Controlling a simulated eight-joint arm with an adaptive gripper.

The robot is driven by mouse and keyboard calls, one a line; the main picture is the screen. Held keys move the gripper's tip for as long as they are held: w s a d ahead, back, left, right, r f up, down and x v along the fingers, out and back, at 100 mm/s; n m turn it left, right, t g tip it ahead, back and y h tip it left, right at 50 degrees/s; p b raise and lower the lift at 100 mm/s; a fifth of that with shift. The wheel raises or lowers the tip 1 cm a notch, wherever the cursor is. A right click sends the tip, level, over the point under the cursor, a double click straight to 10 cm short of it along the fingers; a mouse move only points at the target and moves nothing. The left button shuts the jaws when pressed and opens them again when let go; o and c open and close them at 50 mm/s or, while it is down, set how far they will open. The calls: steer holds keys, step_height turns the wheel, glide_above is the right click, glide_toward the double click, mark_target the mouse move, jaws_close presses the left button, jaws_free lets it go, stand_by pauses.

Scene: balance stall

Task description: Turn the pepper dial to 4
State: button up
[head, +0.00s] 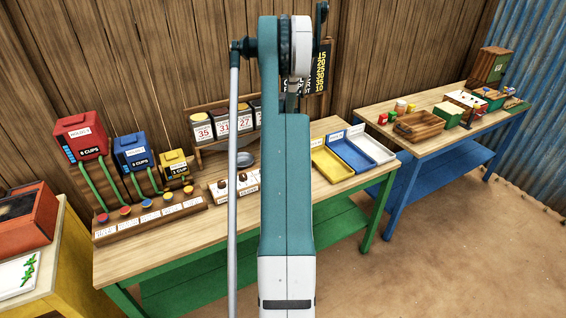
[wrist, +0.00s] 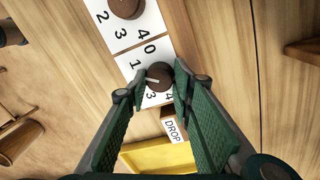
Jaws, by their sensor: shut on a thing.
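A round brown dial (wrist: 160,74) sits on a white number card (wrist: 134,61) in the wrist view. My gripper (wrist: 158,88) is around this dial, shut on it, with one green finger on each side. The dial's pale pointer line points left, between the 1 and the 3; any 2 there is hidden by the left finger. The 0, 1, 3 and 4 show around it. A second brown dial (wrist: 124,5) is at the top edge on its own card. No name label is readable, so I cannot tell which is pepper. My arm hides the gripper in the head view.
In the head view, dial cards (head: 222,187) lie on the green-legged table (head: 140,248). Yellow, blue and white trays (head: 333,164) stand to the right. Red, blue and yellow dispensers (head: 80,137) stand at the left. A DROP sign (wrist: 174,130) is close to the dial.

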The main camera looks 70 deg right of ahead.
steer(key=n+b, duration=0.3)
steer(key=n, duration=0.3)
steer(key=shift+w+h, duration=0.1)
steer(key=shift+h, duration=0.2)
steer(key=n+b, duration=0.2)
steer(key=n, duration=0.4)
steer(key=shift+b, duration=0.4)
steer(key=n+b, duration=0.1)
steer(key=n, duration=0.5)
steer(key=shift+a+n+h+b, duration=0.1)
steer(key=shift+n+h+b, duration=0.2)
steer(key=shift+n+h, duration=0.1)
steer(key=n+b, duration=0.1)
steer(key=n, duration=0.5)
steer(key=shift+a, duration=0.1)
steer(key=o, duration=0.9)
steer(key=shift+r, duration=0.1)
steer(key=shift+w+a+r, duration=0.1)
steer(key=shift+a+r, duration=0.05)
steer(key=shift+r, duration=1.85)
steer(key=shift+w+a+r, duration=0.1)
steer(key=shift+r, duration=1.85)
steer(key=shift+w+a+r, duration=0.1)
steer(key=shift+a+r, duration=0.05)
steer(key=shift+r, duration=1.85)
